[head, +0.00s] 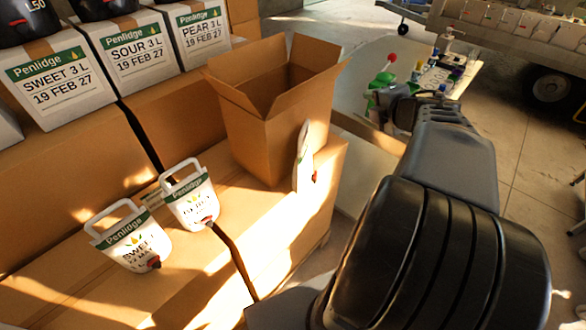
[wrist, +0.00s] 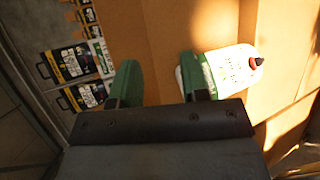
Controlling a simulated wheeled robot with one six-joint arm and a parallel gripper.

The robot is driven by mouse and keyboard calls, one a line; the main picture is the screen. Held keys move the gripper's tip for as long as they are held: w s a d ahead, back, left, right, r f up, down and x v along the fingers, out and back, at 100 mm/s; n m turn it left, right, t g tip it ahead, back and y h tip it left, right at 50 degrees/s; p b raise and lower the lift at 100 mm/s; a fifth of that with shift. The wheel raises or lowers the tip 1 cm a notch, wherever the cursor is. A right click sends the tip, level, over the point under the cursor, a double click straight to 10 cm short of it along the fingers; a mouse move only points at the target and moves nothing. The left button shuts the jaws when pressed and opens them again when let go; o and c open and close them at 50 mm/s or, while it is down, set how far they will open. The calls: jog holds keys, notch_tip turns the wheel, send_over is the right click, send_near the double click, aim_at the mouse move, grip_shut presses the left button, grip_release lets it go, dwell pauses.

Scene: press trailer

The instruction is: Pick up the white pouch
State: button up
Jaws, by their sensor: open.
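White pouches with green Penlidge bands show in the head view. Two with handles, one at the left (head: 133,238) and one beside it (head: 191,196), lie on a cardboard carton. A third pouch (head: 303,158), seen edge-on, stands against the open box's right side. In the wrist view a white pouch (wrist: 228,70) with a dark spout lies beside and partly behind my right green finger; I cannot tell which one it is. My gripper (wrist: 160,62) is open, with only cardboard showing between its fingers. In the head view its green fingers (head: 380,92) appear beyond the third pouch.
An open, tall cardboard box (head: 265,130) stands on the cartons. Labelled white boxes (head: 130,52) line the back left. A table (head: 360,75) with bottles and small items is behind my gripper.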

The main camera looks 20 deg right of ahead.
jog(key=s+a+f+n+g+y, duration=0.2)
jog(key=a+n+g+y, duration=0.1)
jog(key=a+n+y, duration=0.35)
send_near(307, 123)
jog(key=x, duration=0.4)
jog(key=shift+h, duration=0.35)
jog(key=shift+x, duration=2.9)
jog(key=shift+s+a, duration=0.15)
jog(key=shift+c, duration=0.4)
grip_shut()
